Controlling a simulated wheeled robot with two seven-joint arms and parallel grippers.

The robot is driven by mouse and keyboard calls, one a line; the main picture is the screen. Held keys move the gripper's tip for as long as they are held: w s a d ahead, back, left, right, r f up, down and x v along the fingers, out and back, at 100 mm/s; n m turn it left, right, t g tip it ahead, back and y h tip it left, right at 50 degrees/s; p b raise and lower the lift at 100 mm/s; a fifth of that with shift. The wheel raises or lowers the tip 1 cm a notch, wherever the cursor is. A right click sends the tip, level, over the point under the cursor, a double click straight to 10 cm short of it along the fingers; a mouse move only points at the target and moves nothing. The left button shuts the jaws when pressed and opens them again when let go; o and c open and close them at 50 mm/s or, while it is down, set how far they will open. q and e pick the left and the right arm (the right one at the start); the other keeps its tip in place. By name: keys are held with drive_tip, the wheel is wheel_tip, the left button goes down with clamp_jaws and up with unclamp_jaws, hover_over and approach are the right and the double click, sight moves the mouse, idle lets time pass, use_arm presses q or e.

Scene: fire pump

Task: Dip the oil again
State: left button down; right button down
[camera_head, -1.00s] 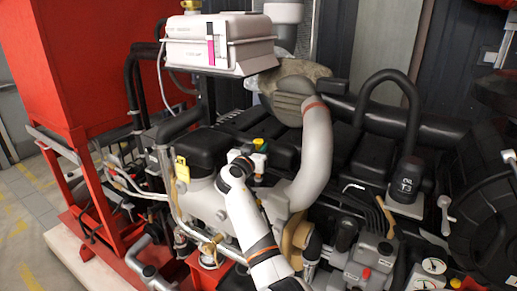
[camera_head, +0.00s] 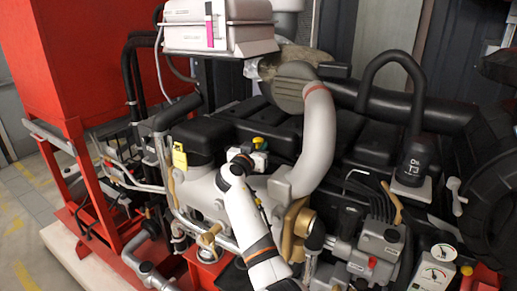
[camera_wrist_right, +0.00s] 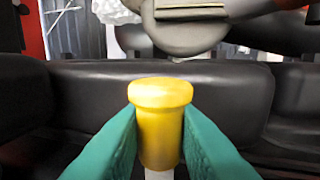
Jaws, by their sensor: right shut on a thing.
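The yellow-topped oil dipstick (camera_wrist_right: 160,120) stands upright in the right wrist view, with a short piece of pale stem below its yellow grip. My right gripper (camera_wrist_right: 160,138) has a green finger on each side of the grip and is shut on it. In the head view my right gripper (camera_head: 260,149) is over the middle of the engine, with the yellow top (camera_head: 258,141) showing at its fingers. The dipstick's lower end is hidden, so I cannot tell whether it is in its hole. My left gripper is not in view.
Black engine covers (camera_head: 262,118) lie behind the gripper. A thick grey pipe (camera_head: 318,140) curves close on its right. A white box (camera_head: 212,35) stands above. A yellow tag (camera_head: 180,157) hangs at left. A black part marked OIL (camera_head: 411,162) and gauges (camera_head: 437,268) are at right.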

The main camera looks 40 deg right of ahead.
drive_tip(key=c, duration=1.3)
unclamp_jaws()
drive_tip(key=shift+o, duration=0.2)
drive_tip(key=shift+a, duration=0.1)
drive_tip(key=shift+s+a+f, duration=0.1)
drive_tip(key=shift+s+a, duration=0.05)
drive_tip(key=shift+a, duration=0.1)
drive_tip(key=b+v, duration=0.5)
drive_tip(key=v, duration=0.6)
drive_tip(key=shift+a, duration=0.15)
drive_tip(key=shift+s, duration=0.1)
